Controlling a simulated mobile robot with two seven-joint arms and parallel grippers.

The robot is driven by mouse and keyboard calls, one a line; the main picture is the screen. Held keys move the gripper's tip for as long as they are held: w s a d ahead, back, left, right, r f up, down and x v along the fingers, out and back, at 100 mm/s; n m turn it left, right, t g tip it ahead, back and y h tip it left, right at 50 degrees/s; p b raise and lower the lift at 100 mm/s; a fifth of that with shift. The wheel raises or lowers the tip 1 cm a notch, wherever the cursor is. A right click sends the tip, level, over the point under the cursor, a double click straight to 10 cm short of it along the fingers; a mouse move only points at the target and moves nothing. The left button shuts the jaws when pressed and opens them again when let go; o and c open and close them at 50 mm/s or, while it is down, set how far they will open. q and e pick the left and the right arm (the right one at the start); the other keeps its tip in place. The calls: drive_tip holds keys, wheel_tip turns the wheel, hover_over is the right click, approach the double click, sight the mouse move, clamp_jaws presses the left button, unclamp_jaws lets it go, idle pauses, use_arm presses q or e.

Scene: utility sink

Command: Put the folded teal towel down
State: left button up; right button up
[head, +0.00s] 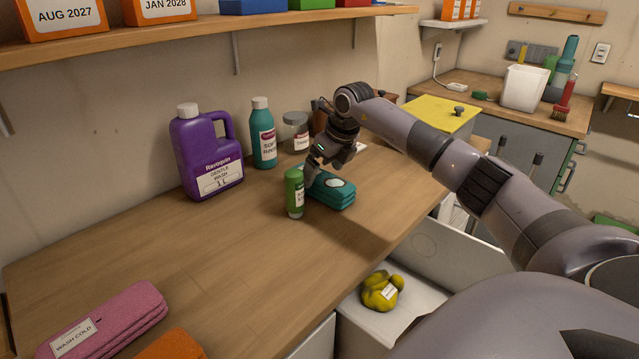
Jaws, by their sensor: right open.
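The folded teal towel (333,192) lies on the wooden counter, right behind and beside a small green bottle. A pale oval patch shows on its top. My right gripper (312,172) is at the towel's far left edge, pointing down, with its jaws open. The green bottle (294,194) partly hides the fingertips and the towel's left end, so I cannot tell whether a finger touches the towel. My left gripper is not in view.
A purple detergent jug (207,150), a teal bottle (263,134) and a lidded jar (296,131) stand along the wall. A pink folded towel (105,322) and an orange one (172,346) lie front left. The counter's middle is clear. A yellow bundle (381,291) sits below the counter edge.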

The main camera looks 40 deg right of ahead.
sight(321, 176)
drive_tip(key=shift+x, duration=1.55)
drive_tip(key=c, duration=1.1)
drive_tip(key=shift+r, duration=0.2)
wheel_tip(321, 176, up, 20)
drive_tip(key=p, duration=0.1)
drive_tip(key=shift+f, duration=0.15)
